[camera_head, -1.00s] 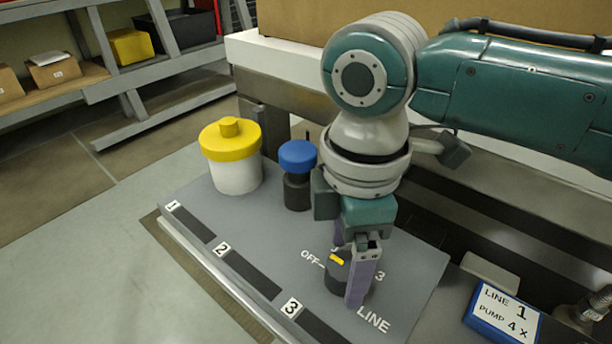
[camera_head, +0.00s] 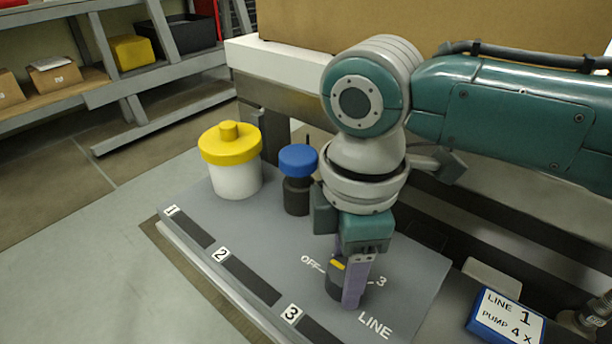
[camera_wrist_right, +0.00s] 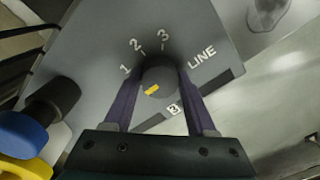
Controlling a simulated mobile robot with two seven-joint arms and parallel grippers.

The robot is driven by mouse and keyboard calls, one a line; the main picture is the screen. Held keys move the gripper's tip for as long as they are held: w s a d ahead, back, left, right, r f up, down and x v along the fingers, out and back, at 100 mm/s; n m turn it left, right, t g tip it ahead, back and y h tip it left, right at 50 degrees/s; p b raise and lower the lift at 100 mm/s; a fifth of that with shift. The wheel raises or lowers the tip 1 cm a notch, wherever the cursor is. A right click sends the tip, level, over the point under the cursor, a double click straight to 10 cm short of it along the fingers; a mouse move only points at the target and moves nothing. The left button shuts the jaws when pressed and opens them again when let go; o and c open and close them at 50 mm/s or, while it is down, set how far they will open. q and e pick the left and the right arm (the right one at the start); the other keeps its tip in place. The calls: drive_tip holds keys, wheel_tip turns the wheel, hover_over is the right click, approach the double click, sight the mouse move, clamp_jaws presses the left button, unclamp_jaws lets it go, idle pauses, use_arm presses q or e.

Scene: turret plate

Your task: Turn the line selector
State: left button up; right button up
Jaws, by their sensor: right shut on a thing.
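The line selector is a dark round knob (camera_head: 334,287) with a yellow mark, standing on the grey plate (camera_head: 240,235). My right gripper (camera_head: 347,283) points down and is shut on the knob, one finger on each side. In the right wrist view the knob (camera_wrist_right: 160,78) sits between the purple fingers (camera_wrist_right: 157,88). Its yellow mark lies toward the lower left there. The labels 1, 2, 3 and LINE are readable above it in that view. The head view shows OFF and 3 beside the knob; the arm hides other labels. My left gripper is not in view.
A blue-framed card (camera_head: 505,316) reads LINE 1, PUMP 4 x. A white jar with a yellow lid (camera_head: 230,160) and a blue-topped dark knob (camera_head: 297,178) stand at the plate's back. Dark strips numbered 1 to 3 run along its left edge. A cardboard box (camera_head: 420,25) is behind.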

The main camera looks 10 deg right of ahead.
drive_tip(key=c, duration=0.3)
drive_tip(key=shift+r, duration=0.1)
drive_tip(key=shift+r+m+p, duration=0.1)
drive_tip(key=shift+m+p, duration=0.7)
drive_tip(key=shift+p, duration=0.25)
drive_tip(key=shift+m+p, duration=0.7)
drive_tip(key=shift+p, duration=0.1)
drive_tip(key=m+p, duration=0.2)
drive_tip(key=m, duration=0.1)
drive_tip(key=shift+m+p, duration=0.65)
drive_tip(key=shift+m, duration=0.75)
